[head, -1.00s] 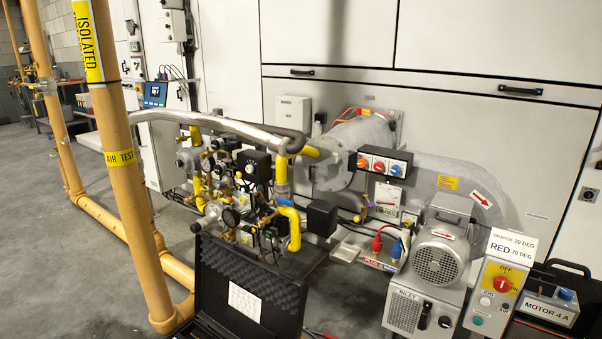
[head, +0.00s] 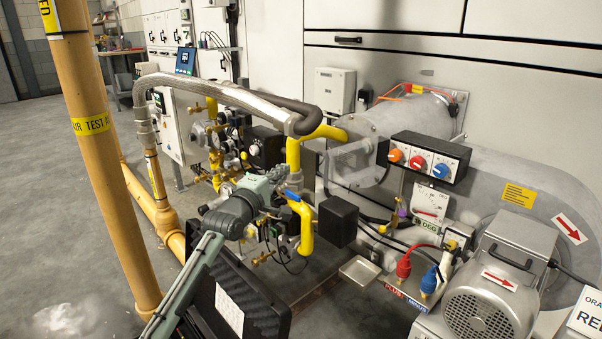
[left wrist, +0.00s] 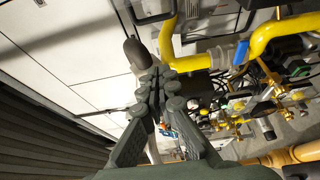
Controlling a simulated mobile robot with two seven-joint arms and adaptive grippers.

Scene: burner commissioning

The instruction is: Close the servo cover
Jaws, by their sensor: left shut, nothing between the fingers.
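My left gripper (head: 278,180) reaches in from the lower left in the head view, in front of the valve and gauge assembly. Its fingers are shut and empty; the shut tips also show in the left wrist view (left wrist: 155,76). A white plate with a red pointer (head: 431,202) and a "DEG" label stands below the switch box, well to the right of the gripper. I cannot make out for certain which part is the servo cover, or whether it is open. My right gripper is not in view.
Yellow pipes (head: 305,225) and a black box (head: 338,220) stand close to the left gripper. A braided hose (head: 220,92) arches above it. An open black case (head: 265,312) sits below. The blower motor (head: 490,300) is at the right.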

